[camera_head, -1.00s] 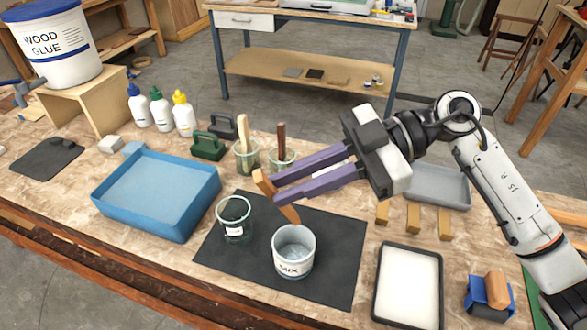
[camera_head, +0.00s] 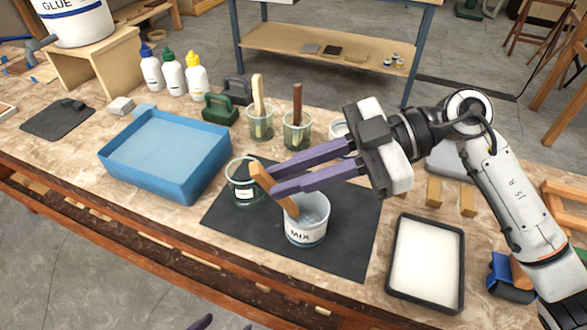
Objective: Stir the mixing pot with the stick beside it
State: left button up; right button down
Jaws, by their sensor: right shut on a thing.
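The white mixing pot (camera_head: 306,234) labelled MIX stands upright on the dark mat, with grey contents inside. My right gripper (camera_head: 272,181) is shut on the orange-brown wooden stick (camera_head: 284,201), above and left of the pot. The stick is tilted, its upper end to the left. Its lower end reaches the pot's mouth at the left side and seems to be inside; how deep is hidden. Two purple tips of my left gripper (camera_head: 222,324) barely show at the bottom edge, apart, with nothing seen between them.
A glass beaker (camera_head: 243,190) stands close left of the pot, near the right fingers. Two jars (camera_head: 260,126) (camera_head: 297,135) with upright tools stand behind. A blue tray (camera_head: 165,187) is left, a black-rimmed white tray (camera_head: 452,265) right. The front of the dark mat (camera_head: 258,236) is clear.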

aim_at(292, 203)
jog(key=shift+w+d+f+b, duration=0.2)
jog(key=shift+d+f+b, duration=0.05)
jog(key=shift+f, duration=0.45)
jog(key=shift+w+d+f+b, duration=0.2)
jog(key=shift+f+b, duration=0.05)
jog(key=shift+f, duration=0.45)
jog(key=shift+w+d+f+b, duration=0.15)
jog(key=shift+f+b, duration=0.1)
jog(key=shift+f, duration=0.25)
jog(key=shift+w+d+f+b, duration=0.1)
jog(key=shift+d+f+b, duration=0.1)
jog(key=shift+f, duration=0.3)
jog(key=shift+w+d+f+b, duration=0.15)
jog(key=shift+f+b, duration=0.1)
jog(key=shift+f, duration=0.25)
jog(key=shift+w+d+f, duration=0.2)
jog(key=shift+w+f, duration=0.05)
jog(key=shift+f, duration=0.45)
jog(key=shift+d, duration=0.1)
